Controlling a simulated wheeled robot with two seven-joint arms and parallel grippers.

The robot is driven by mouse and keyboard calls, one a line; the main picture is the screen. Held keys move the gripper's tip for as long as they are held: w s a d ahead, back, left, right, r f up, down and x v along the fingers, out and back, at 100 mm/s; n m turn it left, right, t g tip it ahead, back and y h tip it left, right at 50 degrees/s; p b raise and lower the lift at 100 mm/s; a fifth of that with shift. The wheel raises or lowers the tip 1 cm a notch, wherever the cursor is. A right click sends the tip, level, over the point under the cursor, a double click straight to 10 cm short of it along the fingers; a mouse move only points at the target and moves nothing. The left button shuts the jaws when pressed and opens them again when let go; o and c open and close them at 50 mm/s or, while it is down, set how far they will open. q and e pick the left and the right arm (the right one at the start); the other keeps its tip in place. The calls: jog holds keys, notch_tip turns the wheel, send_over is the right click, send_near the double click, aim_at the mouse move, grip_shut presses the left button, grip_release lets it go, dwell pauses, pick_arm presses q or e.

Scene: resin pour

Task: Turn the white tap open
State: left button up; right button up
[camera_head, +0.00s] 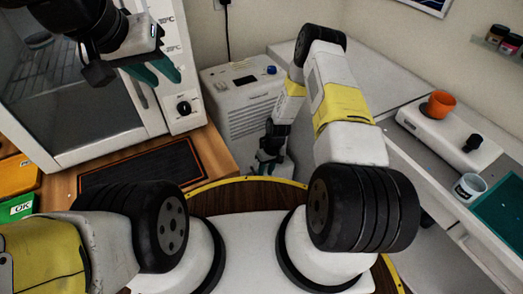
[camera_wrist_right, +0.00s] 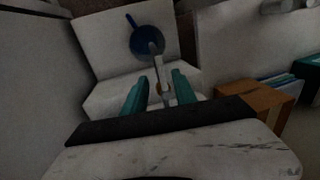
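In the right wrist view a pale, upright lever, seemingly the white tap (camera_wrist_right: 156,66), rises between the teal fingers of my right gripper (camera_wrist_right: 161,78). A small brass-coloured part shows at its foot. The fingers stand on both sides of the lever with gaps; I see no clear contact. A dark blue round part (camera_wrist_right: 143,40) with a short blue handle lies just beyond the lever. In the head view my right gripper (camera_head: 268,160) reaches down behind the wood-topped rim, small and partly hidden. My left gripper (camera_head: 166,80) hangs at the upper left, open and empty.
A white machine (camera_head: 238,118) with a blue knob stands left of my right arm. An oven (camera_head: 95,125) and a black mat (camera_head: 140,168) are at the left.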

jog(key=r, duration=0.4)
jog(key=shift+w+d, duration=0.15)
jog(key=shift+d, duration=0.25)
jog(key=w+d+r+m+t, duration=0.1)
jog(key=d+r+t, duration=0.1)
jog(key=r, duration=1.5)
jog(key=w+d+r+m+t, duration=0.1)
jog(key=w+d+r, duration=0.1)
jog(key=r, duration=1.6)
jog(key=s+d+r+t, duration=0.1)
jog(key=s+r, duration=0.4)
jog(key=r, duration=0.2)
jog(key=s+r+t, duration=0.1)
jog(key=s+r, duration=0.3)
jog(key=r, duration=0.3)
jog(key=s+r+m+t, duration=0.1)
jog(key=s+r, duration=0.3)
jog(key=s, duration=0.3)
jog(key=s+r+m+t, duration=0.1)
jog(key=s+r, duration=0.2)
jog(key=s, duration=0.5)
jog(key=shift+d+r, duration=0.25)
jog(key=shift+r, duration=0.15)
